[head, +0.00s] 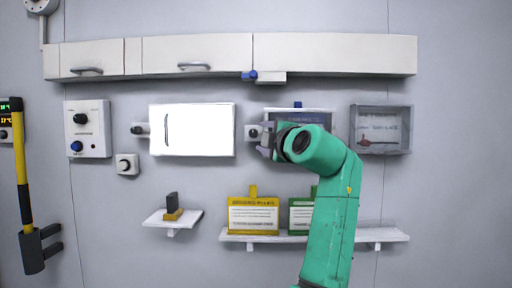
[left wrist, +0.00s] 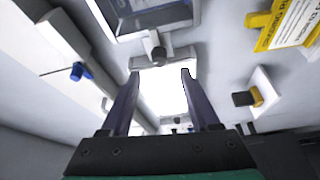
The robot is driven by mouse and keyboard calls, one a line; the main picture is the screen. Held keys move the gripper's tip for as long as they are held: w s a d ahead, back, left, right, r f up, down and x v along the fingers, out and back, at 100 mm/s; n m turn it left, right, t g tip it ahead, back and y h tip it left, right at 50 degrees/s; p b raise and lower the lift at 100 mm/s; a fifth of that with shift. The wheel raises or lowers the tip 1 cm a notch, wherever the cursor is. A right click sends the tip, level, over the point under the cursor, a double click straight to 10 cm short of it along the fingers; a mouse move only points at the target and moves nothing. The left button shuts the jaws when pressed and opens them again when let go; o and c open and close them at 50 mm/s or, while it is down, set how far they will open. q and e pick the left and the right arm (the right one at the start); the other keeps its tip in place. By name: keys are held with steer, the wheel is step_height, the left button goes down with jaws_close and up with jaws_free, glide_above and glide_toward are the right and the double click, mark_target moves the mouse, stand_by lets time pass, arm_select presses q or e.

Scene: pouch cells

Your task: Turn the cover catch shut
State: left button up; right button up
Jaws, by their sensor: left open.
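A bright white cover (head: 200,130) with a dark handle near its left edge is mounted on the wall and looks closed. A small catch-like block with a dark knob (head: 253,132) sits just right of the cover; its knob (left wrist: 157,52) also shows in the left wrist view. A similar knob (head: 139,129) sits left of the cover. Which one is the catch is not certain. My left gripper (head: 264,145) is open beside the right knob, which shows just beyond the fingertips (left wrist: 160,73), with nothing visibly held. My right gripper is not in view.
A dark-framed panel (head: 318,114) stands partly behind my left gripper. A grey box (head: 382,130) is further right. Long cabinets (head: 330,54) with a blue knob (head: 249,75) run above. Below are a shelf (head: 375,235) with yellow and green signs and a small shelf (head: 160,219).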

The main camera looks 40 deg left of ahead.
arm_select(q)
steer(key=b+v, duration=0.2)
steer(key=v, duration=0.5)
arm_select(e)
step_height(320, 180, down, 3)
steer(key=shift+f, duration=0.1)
arm_select(q)
steer(key=shift+s+d, duration=0.1)
